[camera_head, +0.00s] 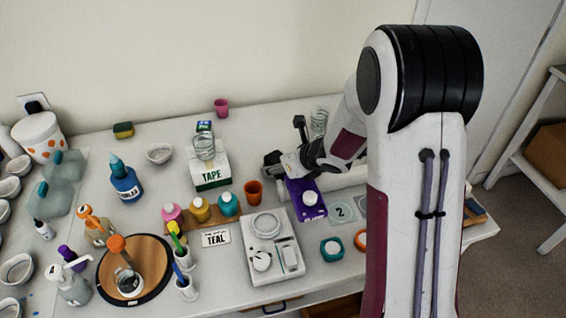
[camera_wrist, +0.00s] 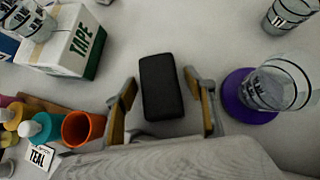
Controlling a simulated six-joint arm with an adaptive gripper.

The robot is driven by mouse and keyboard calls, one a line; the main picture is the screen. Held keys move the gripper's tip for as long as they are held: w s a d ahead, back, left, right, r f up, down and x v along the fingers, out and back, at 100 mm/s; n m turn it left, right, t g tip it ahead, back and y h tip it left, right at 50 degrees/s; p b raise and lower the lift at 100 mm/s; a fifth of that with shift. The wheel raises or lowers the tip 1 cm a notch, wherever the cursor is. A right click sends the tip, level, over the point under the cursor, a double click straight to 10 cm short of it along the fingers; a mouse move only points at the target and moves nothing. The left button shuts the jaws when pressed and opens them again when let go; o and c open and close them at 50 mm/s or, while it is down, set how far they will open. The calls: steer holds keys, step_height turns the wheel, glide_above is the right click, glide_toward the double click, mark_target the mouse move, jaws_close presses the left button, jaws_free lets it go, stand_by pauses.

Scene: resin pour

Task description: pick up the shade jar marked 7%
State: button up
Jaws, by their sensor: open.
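My gripper (camera_head: 280,162) is low over the back middle of the table, right of the TAPE box. In the wrist view its two fingers (camera_wrist: 162,88) are apart with nothing clamped. A black block (camera_wrist: 162,95) shows between them, and I cannot tell its height against the fingertips. A clear glass jar (camera_wrist: 285,82) with dark lettering stands on a purple disc right of the fingers. A second marked clear jar (camera_wrist: 290,14) is at the top right. Another stands on the TAPE box (camera_wrist: 30,20). I cannot read 7% on any of them.
The TAPE box (camera_head: 210,170) and an orange cup (camera_head: 253,192) stand left of my gripper. Pink, yellow and teal bottles (camera_head: 200,208) stand behind the TEAL card (camera_head: 215,238). A scale (camera_head: 272,250) is in front. Table ahead of the fingers is bare.

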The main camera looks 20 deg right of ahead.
steer(key=shift+r, duration=0.15)
steer(key=shift+s+d+r, duration=0.15)
steer(key=shift+s+r, duration=0.15)
steer(key=shift+r, duration=0.05)
steer(key=shift+v, duration=5.5)
steer(key=shift+s, duration=0.1)
